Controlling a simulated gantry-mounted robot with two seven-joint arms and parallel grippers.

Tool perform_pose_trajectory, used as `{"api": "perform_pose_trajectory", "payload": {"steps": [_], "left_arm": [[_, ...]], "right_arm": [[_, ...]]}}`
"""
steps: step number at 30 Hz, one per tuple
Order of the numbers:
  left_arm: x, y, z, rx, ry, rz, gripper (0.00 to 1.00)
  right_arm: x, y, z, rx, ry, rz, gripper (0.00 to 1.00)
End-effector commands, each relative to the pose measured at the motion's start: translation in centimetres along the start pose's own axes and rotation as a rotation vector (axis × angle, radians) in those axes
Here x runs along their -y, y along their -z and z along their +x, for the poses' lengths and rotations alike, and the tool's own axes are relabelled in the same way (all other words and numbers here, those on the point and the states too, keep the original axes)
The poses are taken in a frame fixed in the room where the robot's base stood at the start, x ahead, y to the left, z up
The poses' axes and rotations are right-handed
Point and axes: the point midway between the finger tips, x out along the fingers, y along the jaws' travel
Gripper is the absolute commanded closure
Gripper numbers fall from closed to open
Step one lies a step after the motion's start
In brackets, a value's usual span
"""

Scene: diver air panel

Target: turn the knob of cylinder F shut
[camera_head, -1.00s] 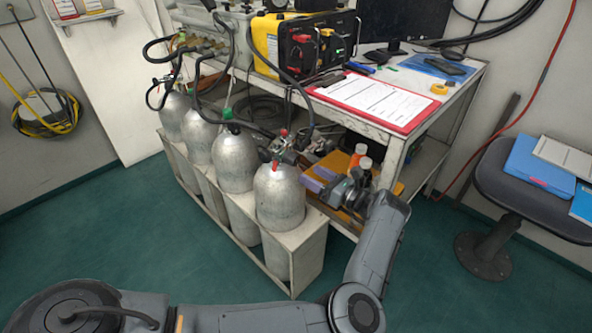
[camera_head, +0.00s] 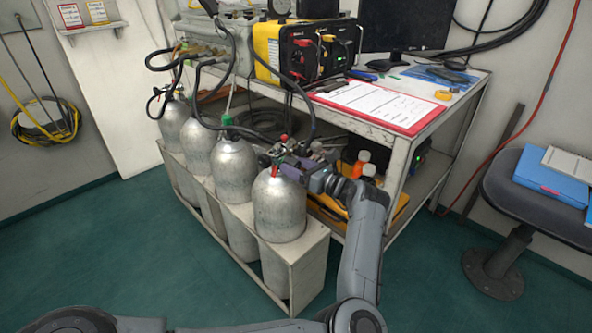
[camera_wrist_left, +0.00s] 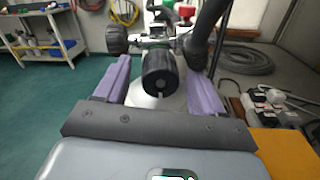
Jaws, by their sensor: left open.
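Several grey cylinders stand in a row in a rack; I cannot read which is F. My left gripper (camera_head: 303,170) is at the valve of the nearest cylinder (camera_head: 279,208). In the left wrist view, its two purple fingers (camera_wrist_left: 158,78) are open, one on each side of a round black knob (camera_wrist_left: 160,68). The knob shows in the gap, and I see no finger pressed against it. A second black knob (camera_wrist_left: 117,40) sits to the left on the same valve. In the head view the gripper partly hides the valve. My right gripper is not in view.
The pale rack (camera_head: 308,262) encloses the cylinders. A black hose (camera_wrist_left: 207,32) rises close to the right finger. A workbench (camera_head: 452,112) with a red clipboard (camera_head: 375,104) stands behind. Orange-capped bottles (camera_head: 362,162) are on its lower shelf, near my wrist.

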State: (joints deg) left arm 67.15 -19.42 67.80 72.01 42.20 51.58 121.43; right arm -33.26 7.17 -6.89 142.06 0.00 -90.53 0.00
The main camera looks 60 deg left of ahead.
Motion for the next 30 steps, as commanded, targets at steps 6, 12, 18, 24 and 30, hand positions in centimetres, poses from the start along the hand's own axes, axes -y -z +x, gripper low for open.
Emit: {"api": "perform_pose_trajectory", "payload": {"steps": [6,12,18,24,30], "left_arm": [[0.01,-0.02,0.50,0.000,0.001,0.000,0.31],[0.00,-0.02,0.50,0.000,0.001,0.000,0.34],[0.00,-0.01,0.49,0.000,0.000,0.000,0.65],[0.00,0.00,0.50,0.000,0.001,0.001,0.87],[0.00,-0.03,0.50,-0.001,0.001,0.023,0.87]], "right_arm": [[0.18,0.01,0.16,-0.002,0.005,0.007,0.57],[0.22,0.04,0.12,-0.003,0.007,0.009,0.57],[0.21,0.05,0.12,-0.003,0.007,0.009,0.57],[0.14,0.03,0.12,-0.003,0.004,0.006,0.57],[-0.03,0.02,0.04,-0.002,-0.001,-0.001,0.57]]}}
